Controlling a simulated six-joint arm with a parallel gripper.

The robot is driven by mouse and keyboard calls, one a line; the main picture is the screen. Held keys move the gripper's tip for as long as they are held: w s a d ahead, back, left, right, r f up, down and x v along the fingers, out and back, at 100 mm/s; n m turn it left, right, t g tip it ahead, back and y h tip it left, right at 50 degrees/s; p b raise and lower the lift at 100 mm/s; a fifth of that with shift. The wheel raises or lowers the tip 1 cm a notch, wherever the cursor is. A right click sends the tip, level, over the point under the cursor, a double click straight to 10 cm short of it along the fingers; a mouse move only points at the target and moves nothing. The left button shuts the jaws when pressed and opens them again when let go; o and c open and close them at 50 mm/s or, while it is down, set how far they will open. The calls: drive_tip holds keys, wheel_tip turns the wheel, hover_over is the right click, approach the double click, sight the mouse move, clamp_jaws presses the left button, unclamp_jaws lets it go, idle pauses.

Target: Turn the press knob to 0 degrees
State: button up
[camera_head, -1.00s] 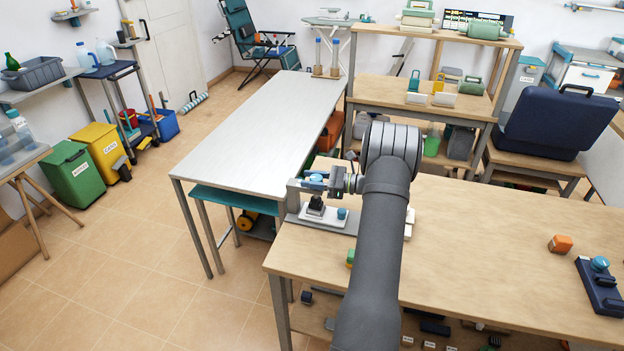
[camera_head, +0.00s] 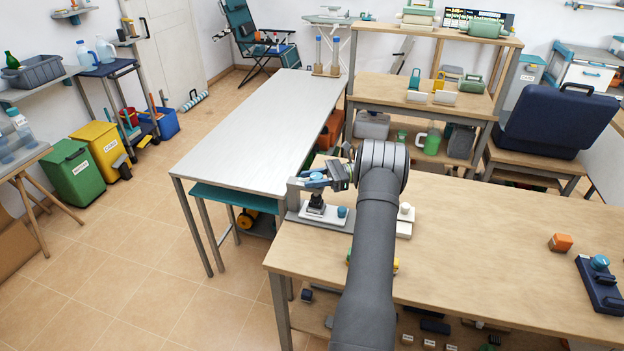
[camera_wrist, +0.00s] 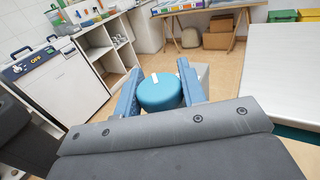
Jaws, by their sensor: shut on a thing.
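The press (camera_head: 316,207) stands on a light grey base at the left end of the wooden workbench. Its round teal knob (camera_wrist: 160,97) fills the gap between my two blue fingers in the wrist view. A white mark on the knob's top lies toward its far edge, slightly left of centre. My gripper (camera_wrist: 158,88) is shut on the knob's sides. In the head view my gripper (camera_head: 322,178) is small at the top of the press, and the knob is partly hidden there. I see no degree scale.
A second teal knob (camera_head: 342,212) sits on the press base, close to my arm. A long white table (camera_head: 250,140) stands behind left.

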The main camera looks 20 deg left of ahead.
drive_tip(key=o, duration=1)
